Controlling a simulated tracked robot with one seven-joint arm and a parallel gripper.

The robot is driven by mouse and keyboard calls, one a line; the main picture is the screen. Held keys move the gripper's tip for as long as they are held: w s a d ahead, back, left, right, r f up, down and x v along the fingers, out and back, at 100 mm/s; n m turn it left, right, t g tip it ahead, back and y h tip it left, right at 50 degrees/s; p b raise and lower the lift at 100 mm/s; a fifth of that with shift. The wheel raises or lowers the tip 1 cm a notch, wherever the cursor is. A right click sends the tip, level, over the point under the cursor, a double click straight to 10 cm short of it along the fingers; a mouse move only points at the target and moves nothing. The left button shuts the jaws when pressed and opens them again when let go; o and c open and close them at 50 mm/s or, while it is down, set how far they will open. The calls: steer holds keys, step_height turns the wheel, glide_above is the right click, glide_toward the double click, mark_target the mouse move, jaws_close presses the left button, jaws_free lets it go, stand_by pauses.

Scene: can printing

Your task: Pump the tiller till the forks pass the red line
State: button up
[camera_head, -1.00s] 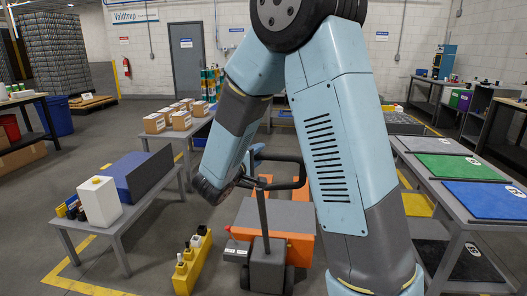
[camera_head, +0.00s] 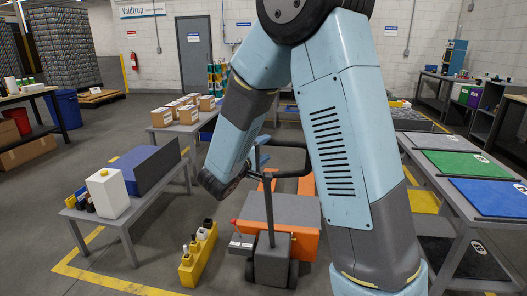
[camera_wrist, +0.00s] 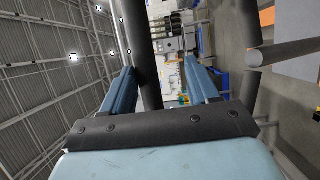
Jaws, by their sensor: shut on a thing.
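An orange pallet truck (camera_head: 303,240) with a grey deck stands on the floor in mid-picture. Its dark tiller (camera_head: 268,212) rises from the front, topped by a looped handle (camera_head: 290,144). Orange forks (camera_head: 306,185) point away behind it, partly hidden by my arm. My gripper (camera_head: 259,158) is at the left side of the handle, mostly hidden by my wrist in the head view. In the wrist view, the dark handle bar (camera_wrist: 149,62) runs between the two blue fingers of my gripper (camera_wrist: 160,80), which is shut on it. I cannot make out a red line; a small red tip (camera_head: 233,222) shows beside the truck.
A yellow block (camera_head: 197,262) with small bottles stands close left of the truck. A grey table (camera_head: 128,222) with a white jug is further left. A table with green and blue mats (camera_head: 487,197) stands right. Some floor at the front left is clear.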

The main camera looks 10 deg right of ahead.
steer(key=v, duration=1.3)
steer(key=shift+s+a, duration=0.25)
steer(key=shift+a, duration=0.1)
steer(key=shift+f, duration=0.15)
steer(key=s+d+r+m+g+y, duration=0.2)
steer(key=s+d+m+g, duration=0.1)
steer(key=s+d+g, duration=0.4)
steer(key=s+d+r+m+g+y, duration=0.1)
steer(key=s+d+m+g, duration=0.25)
steer(key=s+d, duration=0.45)
steer(key=s+r+m+t+y, duration=0.2)
steer(key=s+r+y, duration=0.3)
steer(key=y, duration=0.5)
steer(key=shift+s+r+t, duration=0.25)
steer(key=shift+s+t, duration=0.3)
steer(key=shift+t, duration=0.2)
